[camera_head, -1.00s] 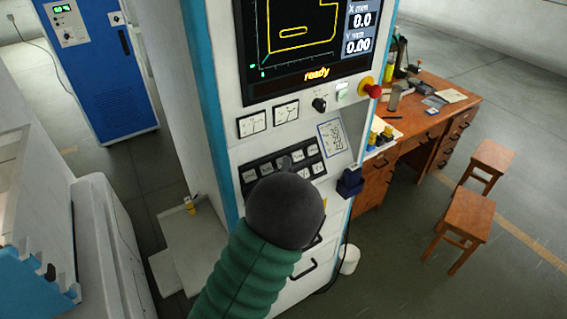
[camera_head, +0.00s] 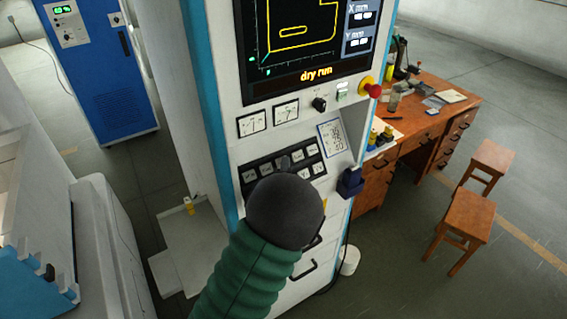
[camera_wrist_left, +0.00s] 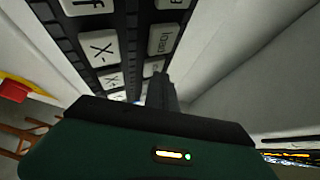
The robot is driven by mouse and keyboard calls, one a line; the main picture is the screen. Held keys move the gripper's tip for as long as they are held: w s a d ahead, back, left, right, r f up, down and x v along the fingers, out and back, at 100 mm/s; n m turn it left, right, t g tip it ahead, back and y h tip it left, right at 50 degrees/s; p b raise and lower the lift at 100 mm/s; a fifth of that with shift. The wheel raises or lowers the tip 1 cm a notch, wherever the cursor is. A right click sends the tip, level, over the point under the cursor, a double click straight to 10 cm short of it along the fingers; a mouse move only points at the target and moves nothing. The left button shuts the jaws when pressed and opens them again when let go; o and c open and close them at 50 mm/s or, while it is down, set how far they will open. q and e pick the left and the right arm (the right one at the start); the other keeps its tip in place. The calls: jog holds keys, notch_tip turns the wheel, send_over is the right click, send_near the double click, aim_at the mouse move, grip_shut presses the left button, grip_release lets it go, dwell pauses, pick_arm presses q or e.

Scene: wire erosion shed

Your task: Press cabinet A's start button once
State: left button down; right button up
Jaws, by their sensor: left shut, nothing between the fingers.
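The control cabinet (camera_head: 222,175) stands upright in the middle of the head view. Its screen (camera_head: 300,30) reads "dry run" in orange. A sloped black keypad (camera_head: 255,172) with pale keys sits below the dials. My left gripper (camera_head: 285,163) is shut and empty, its fingertips at the keypad. The fingertip contact is hidden, and I cannot tell which key is start. My right gripper is out of view.
A dark blue holder (camera_head: 350,182) juts from the cabinet's right side. A wooden desk (camera_head: 425,125) and stools (camera_head: 465,222) stand at right.

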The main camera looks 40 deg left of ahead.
pick_arm(q)
jog(key=shift+r, duration=0.1)
jog(key=shift+s+d+r+p, duration=0.3)
jog(key=shift+d+r+p, duration=0.1)
jog(key=shift+d+p, duration=0.15)
jog(key=d+r+p, duration=0.1)
jog(key=s+d+r+p, duration=0.1)
jog(key=d+r+p, duration=0.1)
jog(key=d, duration=0.1)
jog(key=shift+s, duration=0.25)
jog(key=shift+a, duration=0.15)
dwell(0.6)
